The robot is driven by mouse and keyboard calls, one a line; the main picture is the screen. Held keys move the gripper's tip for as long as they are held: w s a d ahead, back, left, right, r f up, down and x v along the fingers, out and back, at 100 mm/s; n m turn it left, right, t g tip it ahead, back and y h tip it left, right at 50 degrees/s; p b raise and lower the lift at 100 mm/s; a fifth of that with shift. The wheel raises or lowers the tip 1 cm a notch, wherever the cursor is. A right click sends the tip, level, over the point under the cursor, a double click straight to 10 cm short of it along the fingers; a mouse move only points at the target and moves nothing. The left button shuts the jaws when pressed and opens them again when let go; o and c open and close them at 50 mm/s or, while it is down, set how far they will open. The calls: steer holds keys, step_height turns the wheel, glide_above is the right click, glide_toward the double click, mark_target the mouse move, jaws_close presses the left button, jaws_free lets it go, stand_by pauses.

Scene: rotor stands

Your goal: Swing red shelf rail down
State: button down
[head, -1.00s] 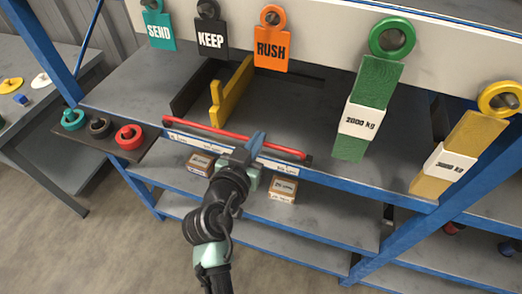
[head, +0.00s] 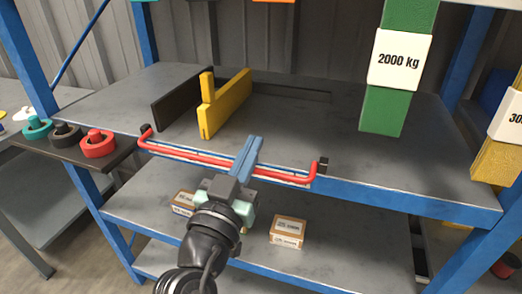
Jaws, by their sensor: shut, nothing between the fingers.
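The red shelf rail (head: 205,158) runs along the front edge of the middle shelf (head: 300,130). Its bent ends meet dark mounts at the left and right, and its long bar sits a little below those mounts, in front of the label strip. My gripper (head: 252,143) is shut and empty. Its blue fingers cross over the rail right of its middle and point in over the shelf. They hide a short piece of the bar. I cannot tell whether they touch it.
A yellow divider (head: 226,103) and a black divider (head: 178,100) stand on the shelf. Small boxes (head: 288,231) lie on the shelf below. Colored knobs (head: 97,144) sit on a side ledge at the left.

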steer(key=f+t+b, duration=0.1)
steer(key=t+b, duration=0.1)
steer(key=b, duration=0.6)
steer(key=s+f+t+h+b, duration=0.1)
steer(key=f+t+b, duration=0.1)
steer(key=b, duration=0.7)
steer(key=f+t+b, duration=0.1)
steer(key=b, duration=0.8)
steer(key=shift+s+a+f+t+h, duration=0.2)
steer(key=shift+f+t+h, duration=0.05)
steer(key=shift+t+h, duration=0.15)
steer(key=shift+b, duration=0.55)
steer(key=shift+w+f+b, duration=0.1)
steer(key=shift+f+b, duration=0.35)
steer(key=shift+b, duration=0.7)
step_height(320, 180, up, 5)
steer(key=s+p, duration=0.1)
steer(key=p, duration=0.3)
steer(key=w+f+b+v, duration=0.1)
steer(key=b+v, duration=0.1)
steer(key=v, duration=0.8)
steer(key=shift+f+b, duration=0.35)
steer(key=shift+f, duration=0.2)
